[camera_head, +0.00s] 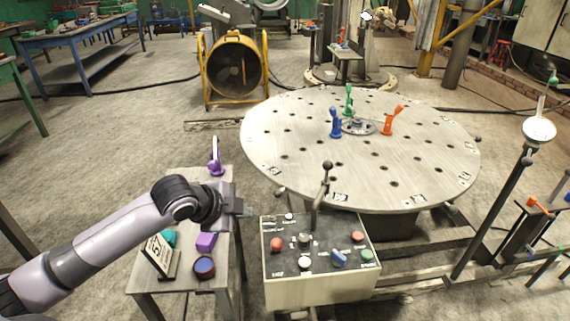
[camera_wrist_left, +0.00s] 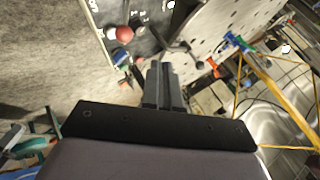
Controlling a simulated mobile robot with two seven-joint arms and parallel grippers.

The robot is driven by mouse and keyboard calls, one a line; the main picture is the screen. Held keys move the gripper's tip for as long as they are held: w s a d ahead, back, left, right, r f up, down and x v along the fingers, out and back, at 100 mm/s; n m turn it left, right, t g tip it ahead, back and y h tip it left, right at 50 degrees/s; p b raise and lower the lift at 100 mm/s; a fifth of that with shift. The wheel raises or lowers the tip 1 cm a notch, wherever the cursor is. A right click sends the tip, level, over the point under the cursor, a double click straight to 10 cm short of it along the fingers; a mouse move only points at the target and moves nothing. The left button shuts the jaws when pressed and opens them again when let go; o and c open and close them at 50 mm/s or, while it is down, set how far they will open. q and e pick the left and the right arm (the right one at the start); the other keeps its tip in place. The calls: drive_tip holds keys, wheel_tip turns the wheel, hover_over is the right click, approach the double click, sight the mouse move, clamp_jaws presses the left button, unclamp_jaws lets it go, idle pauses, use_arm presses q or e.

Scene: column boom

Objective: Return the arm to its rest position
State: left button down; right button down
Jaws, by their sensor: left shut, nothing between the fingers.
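My left arm reaches in from the lower left in the head view, and its gripper (camera_head: 243,207) is over the right edge of a small side table, just left of the control box. In the left wrist view the two fingers of this gripper (camera_wrist_left: 163,85) are together with nothing between them. My right arm and gripper do not show in either view.
A control box (camera_head: 318,291) with buttons and an upright lever (camera_head: 321,190) stands right of my gripper. The side table (camera_head: 160,285) holds a purple block (camera_head: 206,242), a round container (camera_head: 204,267) and a number sign (camera_head: 158,256). A large round table (camera_head: 290,130) lies beyond.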

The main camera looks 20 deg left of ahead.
use_arm(q)
drive_tip(key=s+d+f+n+t+h, duration=0.1)
drive_tip(key=s+d+f+n, duration=0.5)
drive_tip(key=f, duration=0.4)
drive_tip(key=s+f+n, duration=0.3)
drive_tip(key=s+f, duration=0.1)
drive_tip(key=s, duration=0.3)
drive_tip(key=s+f+n+t+y, duration=0.1)
drive_tip(key=s+f+n, duration=0.3)
drive_tip(key=s, duration=0.4)
drive_tip(key=shift+s+f+y, duration=0.15)
drive_tip(key=shift+f+y, duration=0.15)
